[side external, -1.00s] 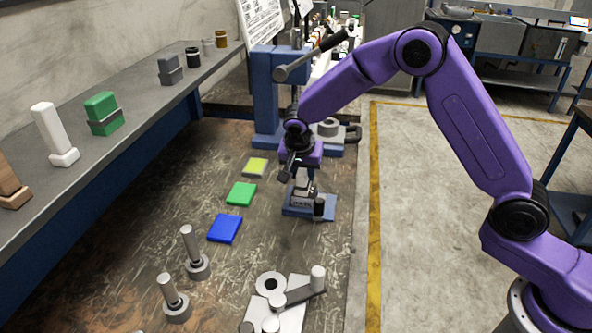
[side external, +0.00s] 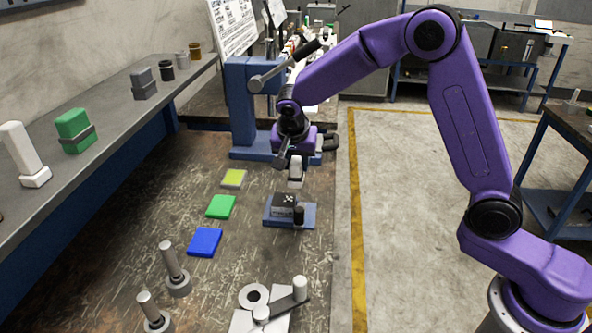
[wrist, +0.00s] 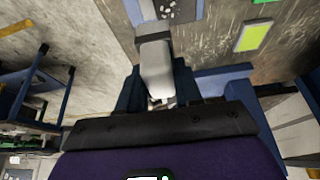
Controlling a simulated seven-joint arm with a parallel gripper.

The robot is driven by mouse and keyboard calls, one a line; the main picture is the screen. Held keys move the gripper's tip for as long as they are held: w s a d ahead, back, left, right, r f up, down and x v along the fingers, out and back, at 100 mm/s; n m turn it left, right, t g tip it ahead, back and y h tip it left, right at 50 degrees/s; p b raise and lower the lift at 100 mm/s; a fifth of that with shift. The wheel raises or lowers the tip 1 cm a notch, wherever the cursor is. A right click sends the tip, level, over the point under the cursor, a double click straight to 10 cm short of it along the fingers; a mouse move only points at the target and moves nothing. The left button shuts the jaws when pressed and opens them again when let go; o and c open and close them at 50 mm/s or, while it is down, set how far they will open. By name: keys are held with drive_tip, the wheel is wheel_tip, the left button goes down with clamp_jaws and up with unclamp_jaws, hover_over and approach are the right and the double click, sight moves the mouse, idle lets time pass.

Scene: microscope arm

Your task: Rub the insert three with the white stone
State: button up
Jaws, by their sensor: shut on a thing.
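My gripper (side external: 293,158) is shut on a whitish stone block with a grey band (side external: 296,172), held upright above the bench. In the wrist view the block (wrist: 155,70) sits between my dark fingers (wrist: 158,90). In front of it, a dark grey block with white marks on top (side external: 284,202) lies in a blue fixture (side external: 273,221); it shows partly at the top of the wrist view (wrist: 170,9). No number can be read on it, so I cannot tell if it is insert three. The held block appears apart from it, on its far side.
Blue (side external: 204,242), green (side external: 221,206) and yellow (side external: 233,178) pads lie left of the fixture. A blue press frame (side external: 240,105) stands behind. The left shelf holds a white block (side external: 20,147) and a green block (side external: 73,128). Metal pegs (side external: 173,265) stand in front.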

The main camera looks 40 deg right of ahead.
drive_tip(key=shift+r, duration=1)
drive_tip(key=shift+f, duration=0.15)
